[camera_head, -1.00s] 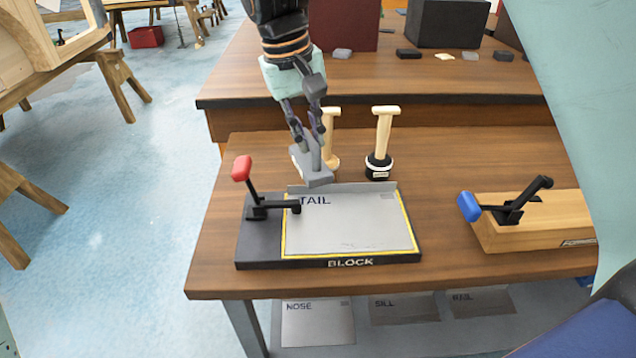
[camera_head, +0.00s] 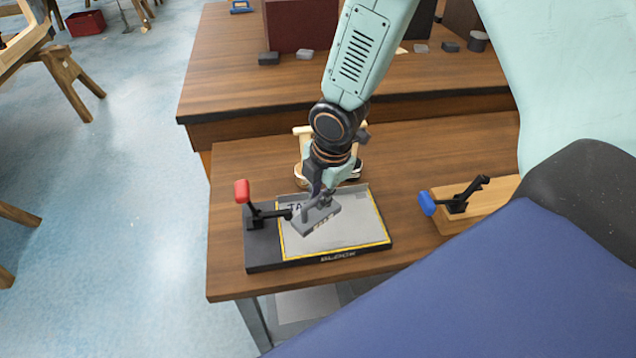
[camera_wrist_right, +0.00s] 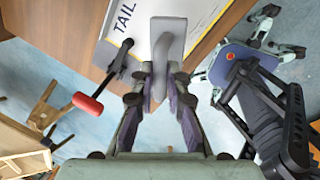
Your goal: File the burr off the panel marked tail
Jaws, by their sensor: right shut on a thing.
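The pale panel marked TAIL (camera_head: 356,228) lies flat in the dark fixture labelled BLOCK (camera_head: 262,252). A black clamp with a red handle (camera_head: 242,191) reaches over the panel's left edge. My right gripper (camera_head: 322,194) is shut on the upright grip of a grey block-like tool (camera_head: 318,216), probably the file. The tool is over the panel's left half and covers part of the word TAIL; contact cannot be told. The burr cannot be made out. My left gripper is not in view.
A wooden fixture with a blue-handled clamp (camera_head: 428,203) stands to the right. Wooden-handled tools (camera_head: 301,140) stand behind the panel, partly hidden by my arm. Small dark blocks lie on the raised rear bench (camera_head: 230,75). The bench top between the two fixtures is clear.

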